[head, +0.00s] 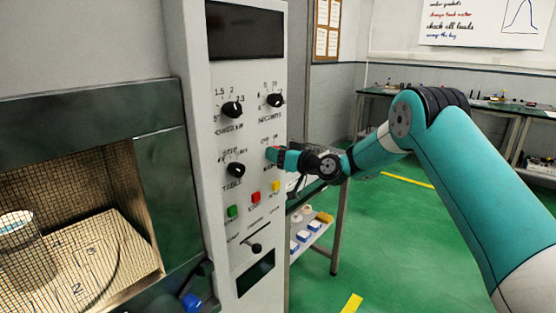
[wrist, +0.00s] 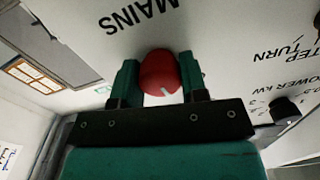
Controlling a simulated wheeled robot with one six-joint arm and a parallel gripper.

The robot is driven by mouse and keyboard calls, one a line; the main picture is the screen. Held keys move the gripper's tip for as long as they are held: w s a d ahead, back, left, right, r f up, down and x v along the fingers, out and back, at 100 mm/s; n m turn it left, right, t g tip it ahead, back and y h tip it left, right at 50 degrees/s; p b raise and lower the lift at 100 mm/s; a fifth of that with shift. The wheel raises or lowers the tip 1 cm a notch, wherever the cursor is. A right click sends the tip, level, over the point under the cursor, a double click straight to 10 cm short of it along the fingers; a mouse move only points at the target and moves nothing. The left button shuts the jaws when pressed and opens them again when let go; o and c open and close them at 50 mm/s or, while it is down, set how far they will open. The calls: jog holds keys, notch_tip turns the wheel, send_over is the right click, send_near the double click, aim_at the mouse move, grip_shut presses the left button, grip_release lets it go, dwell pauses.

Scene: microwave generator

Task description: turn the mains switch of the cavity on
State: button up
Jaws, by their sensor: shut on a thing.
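The mains switch is a round red knob (wrist: 160,74) with a short white mark, on the white panel beside the upside-down word MAINS in the wrist view. The mark points down and slightly right in that view. My gripper (wrist: 158,64) has one green finger on each side of the knob and is shut on it. In the head view my gripper (head: 275,154) reaches the right part of the control panel (head: 217,150) from the right. It hides most of the switch and part of its lettering there.
Green (head: 232,211), red (head: 255,197) and yellow (head: 276,186) buttons and a black lever (head: 256,248) lie below. The meshed cavity (head: 75,240) is left; a shelf trolley (head: 318,232) stands right.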

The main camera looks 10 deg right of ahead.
jog(key=m+b, duration=0.1)
jog(key=m, duration=0.2)
jog(key=shift+f+m, duration=0.1)
jog(key=shift+m, duration=0.3)
jog(key=shift+m+b, duration=0.3)
jog(key=shift+m, duration=1.7)
jog(key=o, duration=0.9)
jog(key=shift+o, duration=0.2)
jog(key=b+v, duration=0.5)
jog(key=v, duration=1.2)
jog(key=shift+d+b, duration=0.15)
jog(key=shift+b, duration=0.15)
jog(key=shift+s, duration=0.1)
